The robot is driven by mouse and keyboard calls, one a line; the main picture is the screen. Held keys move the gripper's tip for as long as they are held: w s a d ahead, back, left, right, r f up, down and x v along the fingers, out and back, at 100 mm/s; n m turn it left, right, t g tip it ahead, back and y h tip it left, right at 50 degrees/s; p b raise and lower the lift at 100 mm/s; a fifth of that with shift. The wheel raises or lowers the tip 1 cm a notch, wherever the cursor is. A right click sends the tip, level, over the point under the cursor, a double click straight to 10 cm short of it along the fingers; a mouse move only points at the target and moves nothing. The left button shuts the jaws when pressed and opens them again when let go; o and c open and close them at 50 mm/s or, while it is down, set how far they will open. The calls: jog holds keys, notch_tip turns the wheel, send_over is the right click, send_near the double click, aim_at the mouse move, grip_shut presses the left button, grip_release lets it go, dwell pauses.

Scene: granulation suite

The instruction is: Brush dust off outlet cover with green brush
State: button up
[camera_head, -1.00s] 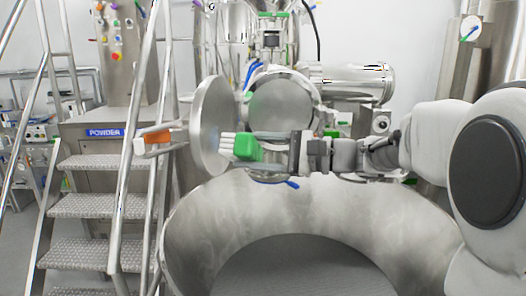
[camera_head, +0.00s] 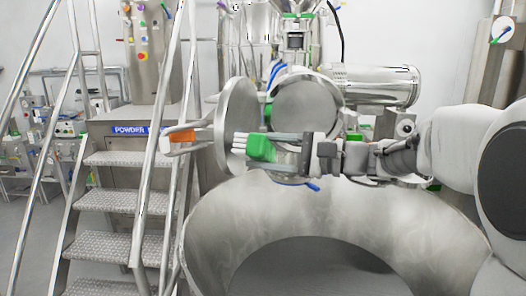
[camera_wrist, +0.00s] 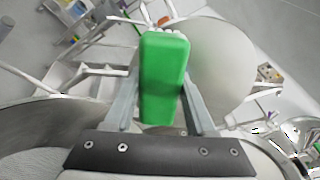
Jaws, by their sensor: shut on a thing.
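The green brush (camera_head: 262,149) is level in my gripper (camera_head: 283,150), its white bristles pointing left. My gripper is shut on its green block. In the head view the bristles overlap the right part of a thin round steel cover (camera_head: 236,108), which stands open on edge. I cannot tell whether they touch it. The round outlet face (camera_head: 306,108) is behind and right of the brush. In the wrist view the brush (camera_wrist: 163,80) sits between both fingers, and the pale round cover (camera_wrist: 218,65) is beyond it to the right. No dust is clear on the cover.
A large open steel bowl (camera_head: 215,225) lies below my arm. Metal stairs with handrails (camera_head: 150,170) stand at left. A steel cylinder (camera_head: 372,85) is behind at right.

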jog(key=shift+x, duration=1.05)
jog(key=shift+r, duration=0.1)
jog(key=shift+w+d+p, duration=0.2)
jog(key=shift+w+d, duration=0.1)
jog(key=shift+w, duration=0.45)
jog(key=shift+w+d+p, duration=0.2)
jog(key=shift+w+d, duration=0.1)
jog(key=shift+w, duration=0.5)
jog(key=shift+w+d, duration=0.1)
jog(key=shift+w, duration=0.2)
jog(key=shift+s+a+b, duration=0.3)
jog(key=shift+s+b, duration=0.15)
jog(key=shift+s, duration=0.2)
jog(key=shift+s+a+b, duration=0.3)
jog(key=shift+s+b, duration=0.15)
jog(key=shift+s, duration=0.2)
jog(key=shift+s+a, duration=0.25)
jog(key=shift+s, duration=0.4)
